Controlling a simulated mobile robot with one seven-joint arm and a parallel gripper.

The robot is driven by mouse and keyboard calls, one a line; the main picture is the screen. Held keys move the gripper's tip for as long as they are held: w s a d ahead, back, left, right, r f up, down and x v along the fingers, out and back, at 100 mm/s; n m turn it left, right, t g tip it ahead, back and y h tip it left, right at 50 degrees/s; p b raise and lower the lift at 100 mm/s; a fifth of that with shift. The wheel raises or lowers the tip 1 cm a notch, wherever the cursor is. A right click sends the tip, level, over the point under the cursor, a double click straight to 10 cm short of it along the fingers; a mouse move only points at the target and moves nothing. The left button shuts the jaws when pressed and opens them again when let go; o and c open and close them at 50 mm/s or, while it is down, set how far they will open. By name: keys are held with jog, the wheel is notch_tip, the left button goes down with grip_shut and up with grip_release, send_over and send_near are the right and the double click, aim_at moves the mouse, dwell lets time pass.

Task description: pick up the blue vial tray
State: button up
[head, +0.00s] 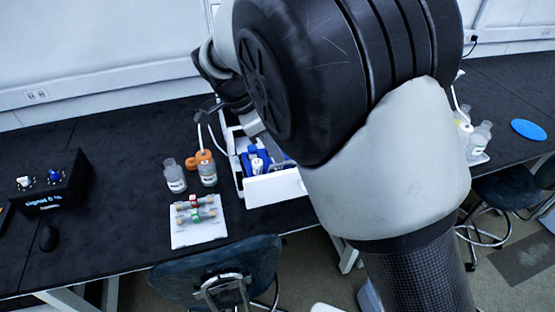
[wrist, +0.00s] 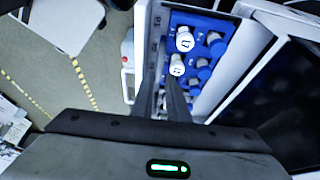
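The blue vial tray (wrist: 214,27) holds several white-capped and blue-capped vials. In the wrist view it lies inside a white open drawer, just right of my fingers. In the head view the tray (head: 246,165) shows partly, with a white-topped vial in it. My gripper (wrist: 160,80) points down at the tray's left edge, its two dark fingers a small distance apart. Whether they touch or clasp the edge I cannot tell. In the head view my arm hides much of the gripper and the tray's right part.
The white drawer (head: 272,190) encloses the tray closely. Solvent bottles (head: 207,172) with an orange cap and a white tray (head: 198,236) of columns stand to the left. A black box (head: 52,184) stands farther left. A blue chair (head: 222,272) is in front of the bench.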

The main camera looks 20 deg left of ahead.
aim_at(282, 164)
jog(key=shift+p+x, duration=0.4)
jog(key=shift+x, duration=2.55)
jog(key=shift+s+a, duration=0.1)
jog(key=shift+s, duration=0.05)
grip_shut()
jog(key=shift+r, duration=0.1)
